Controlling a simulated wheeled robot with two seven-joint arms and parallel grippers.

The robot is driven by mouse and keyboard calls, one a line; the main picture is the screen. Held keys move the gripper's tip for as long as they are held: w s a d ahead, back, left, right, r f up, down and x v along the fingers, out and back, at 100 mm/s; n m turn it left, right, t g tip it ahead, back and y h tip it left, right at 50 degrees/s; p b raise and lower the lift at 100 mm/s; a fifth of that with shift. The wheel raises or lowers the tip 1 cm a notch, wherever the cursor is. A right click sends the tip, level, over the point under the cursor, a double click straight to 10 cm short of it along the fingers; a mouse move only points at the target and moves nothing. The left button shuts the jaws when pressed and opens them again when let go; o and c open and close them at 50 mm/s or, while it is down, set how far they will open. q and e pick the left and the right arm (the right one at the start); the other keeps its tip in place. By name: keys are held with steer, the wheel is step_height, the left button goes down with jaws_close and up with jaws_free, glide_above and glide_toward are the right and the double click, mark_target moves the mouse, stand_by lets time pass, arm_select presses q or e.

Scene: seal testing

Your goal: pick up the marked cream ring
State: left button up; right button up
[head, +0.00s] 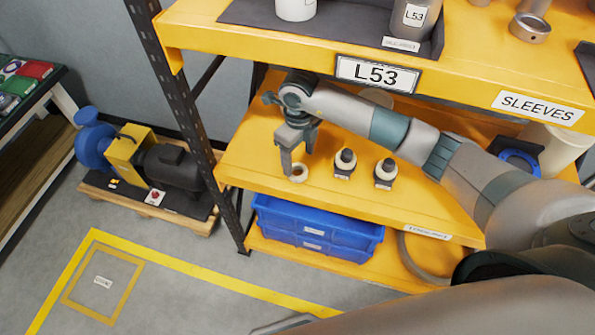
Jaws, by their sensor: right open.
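A small cream ring (299,172) lies on the yellow middle shelf, near its left end. My right gripper (297,162) points down right over the ring. Its fingers are open, one on the left side and one behind to the right. I cannot tell whether they touch the ring. No mark on the ring can be made out at this size. My left gripper does not show.
Two dark fittings with cream tops (345,163) (385,173) stand to the right of the ring. The upper shelf (330,52) hangs close above my right arm. A blue ring (520,162) lies farther right.

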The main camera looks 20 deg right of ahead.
mark_target(302, 167)
steer(key=shift+a+f+p, duration=0.1)
steer(key=shift+f+p, duration=0.55)
step_height(302, 167, down, 3)
steer(key=shift+p, duration=0.75)
steer(key=shift+w+f, duration=0.1)
steer(key=shift+f, duration=0.35)
steer(key=c, duration=1.1)
